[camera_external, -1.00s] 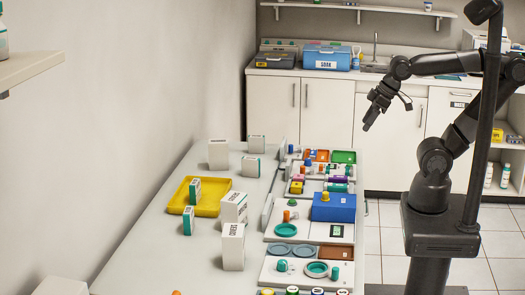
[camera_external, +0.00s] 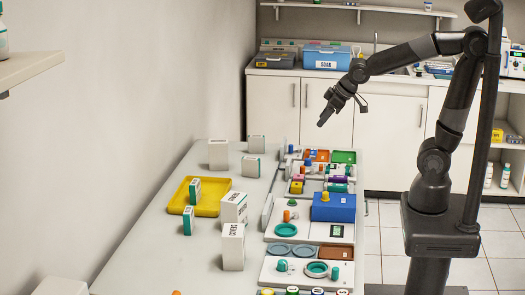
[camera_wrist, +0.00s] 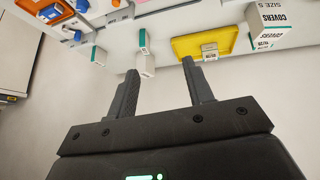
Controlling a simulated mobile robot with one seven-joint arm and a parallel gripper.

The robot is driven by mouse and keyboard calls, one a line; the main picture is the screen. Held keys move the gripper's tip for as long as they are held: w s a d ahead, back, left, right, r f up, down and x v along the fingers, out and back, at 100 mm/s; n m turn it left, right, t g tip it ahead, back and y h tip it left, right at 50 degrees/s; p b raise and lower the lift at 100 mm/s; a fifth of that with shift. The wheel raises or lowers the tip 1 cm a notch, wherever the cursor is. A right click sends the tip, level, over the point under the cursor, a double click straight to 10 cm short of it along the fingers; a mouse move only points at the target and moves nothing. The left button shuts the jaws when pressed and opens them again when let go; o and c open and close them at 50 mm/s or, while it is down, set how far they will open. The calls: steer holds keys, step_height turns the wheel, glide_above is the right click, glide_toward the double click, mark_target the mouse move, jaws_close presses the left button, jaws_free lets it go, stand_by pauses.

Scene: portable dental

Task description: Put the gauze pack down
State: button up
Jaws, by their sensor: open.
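My gripper (camera_external: 322,121) is open and empty, held in the air beyond the far end of the table. Its two separated fingers (camera_wrist: 160,70) show in the wrist view with nothing between them. A small white and teal pack (camera_external: 195,190) stands in the yellow tray (camera_external: 209,207). A similar small pack (camera_external: 188,221) stands on the table just outside the tray's near edge. I cannot read which is the gauze pack. In the wrist view, a small labelled pack (camera_wrist: 210,51) shows at the yellow tray (camera_wrist: 185,46), well away from the fingers.
Boxes marked COVERS (camera_external: 233,250) stand nearer on the table. Several white boxes (camera_external: 218,155) stand at its far end. Small parts and a blue box (camera_external: 334,207) crowd the right side. The table's left strip is mostly clear. A counter (camera_external: 300,75) runs along the back wall.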

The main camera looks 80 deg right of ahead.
steer(key=w+d+f+t, duration=0.1)
steer(key=w+d+f, duration=0.25)
steer(key=w, duration=0.35)
steer(key=w+d+f, duration=0.3)
steer(key=w+f, duration=0.1)
steer(key=w, duration=0.2)
steer(key=m+t, duration=0.1)
glide_toward(252, 159)
steer(key=x, duration=0.3)
steer(key=shift+y, duration=0.4)
steer(key=x, duration=0.5)
steer(key=shift+d, duration=0.25)
steer(key=shift+d+x, duration=0.1)
steer(key=shift+x, duration=1.25)
steer(key=shift+d+x, duration=0.15)
steer(key=shift+x, duration=1.15)
steer(key=shift+s+f, duration=0.15)
steer(key=shift+s, duration=0.05)
steer(key=shift+c, duration=0.2)
jaws_close()
